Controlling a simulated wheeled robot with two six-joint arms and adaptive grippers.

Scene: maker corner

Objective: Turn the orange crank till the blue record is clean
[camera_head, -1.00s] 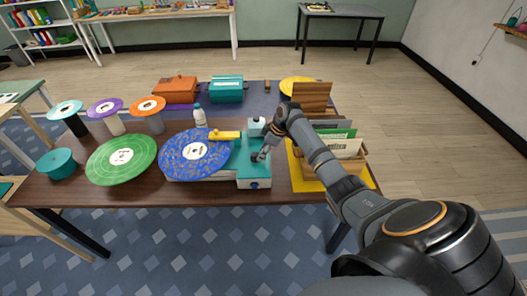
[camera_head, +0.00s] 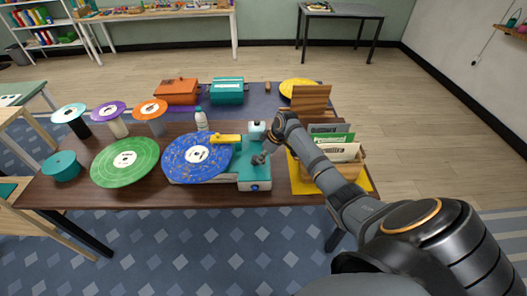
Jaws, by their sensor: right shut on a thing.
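The blue record (camera_head: 178,158) lies flat on a white and teal machine (camera_head: 254,182) on the table. Pale specks and smudges show on its surface, and a yellow bar (camera_head: 226,138) reaches over its far right part. My right gripper (camera_head: 260,159) is at the machine's teal top, to the right of the record. It is shut on a small part there, which I take to be the orange crank; my fingers hide it, and no orange shows. My left gripper is out of view.
A green record (camera_head: 108,168) lies left of the blue one. A white bottle (camera_head: 201,120) stands behind it. A wooden record crate (camera_head: 347,170) on a yellow mat is close to my right arm. Several discs on stands are at the far left.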

